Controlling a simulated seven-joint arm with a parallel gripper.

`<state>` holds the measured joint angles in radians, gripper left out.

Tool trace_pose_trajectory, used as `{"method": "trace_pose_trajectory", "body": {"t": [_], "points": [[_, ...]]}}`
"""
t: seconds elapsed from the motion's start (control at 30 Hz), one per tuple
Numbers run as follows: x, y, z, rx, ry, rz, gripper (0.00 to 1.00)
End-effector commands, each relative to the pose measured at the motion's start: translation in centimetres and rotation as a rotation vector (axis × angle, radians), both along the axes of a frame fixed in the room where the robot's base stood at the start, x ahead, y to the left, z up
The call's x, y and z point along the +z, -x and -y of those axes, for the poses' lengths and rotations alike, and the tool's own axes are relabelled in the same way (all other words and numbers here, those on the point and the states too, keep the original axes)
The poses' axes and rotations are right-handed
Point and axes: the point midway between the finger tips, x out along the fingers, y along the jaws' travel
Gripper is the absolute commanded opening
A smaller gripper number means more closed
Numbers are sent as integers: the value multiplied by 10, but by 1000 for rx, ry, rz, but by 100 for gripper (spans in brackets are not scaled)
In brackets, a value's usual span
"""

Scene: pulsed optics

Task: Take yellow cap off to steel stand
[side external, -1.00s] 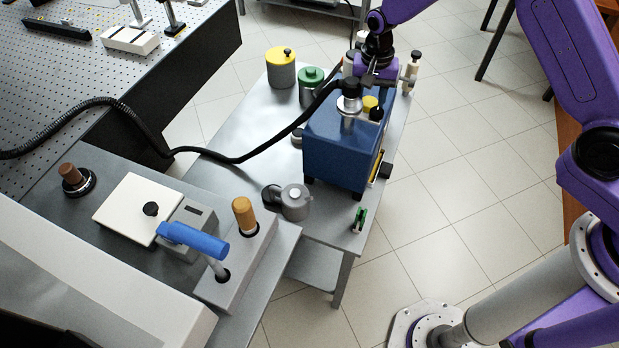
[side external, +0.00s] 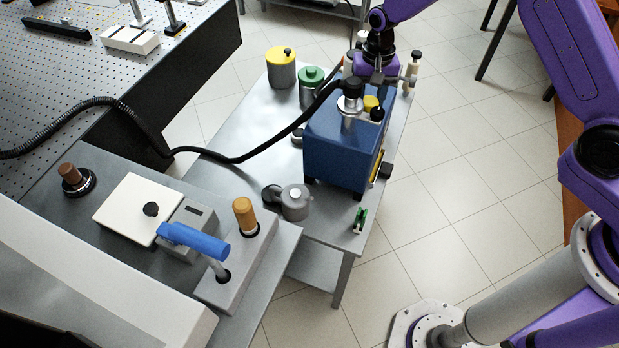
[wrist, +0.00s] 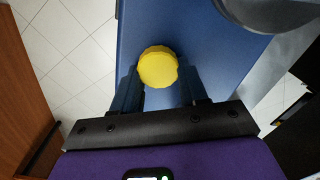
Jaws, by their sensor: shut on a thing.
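The yellow cap (side external: 371,103) is at the top of the blue box (side external: 338,152), near its back right. In the wrist view the ridged round yellow cap (wrist: 158,65) lies between the two dark fingers of my gripper (wrist: 158,88), which is shut on it. In the side view my gripper (side external: 375,88) is above the box's back edge and partly hides the cap. Whether the cap is seated or slightly raised cannot be told. The blue box stands on a grey steel table-like stand (side external: 232,158) with a lower shelf.
A black hose (side external: 215,155) runs to the steel fitting (side external: 350,100) beside the cap. A yellow-lidded can (side external: 281,70), a green-lidded can (side external: 311,88) and a grey pot (side external: 294,202) stand on the steel surface. Bare steel shows left of the box and at the front.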

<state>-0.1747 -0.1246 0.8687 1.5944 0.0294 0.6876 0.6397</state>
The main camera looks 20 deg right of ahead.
Motion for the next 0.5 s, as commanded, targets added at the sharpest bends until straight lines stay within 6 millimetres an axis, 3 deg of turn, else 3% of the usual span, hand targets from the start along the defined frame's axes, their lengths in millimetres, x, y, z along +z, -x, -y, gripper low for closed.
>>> {"method": "trace_pose_trajectory", "body": {"t": [0.03, 0.3, 0.5], "points": [[8, -15, -3, 26, -16, 51, 0], [8, -15, -7, 311, -24, 52, 0], [8, -14, -9, 402, -27, 52, 0]]}}
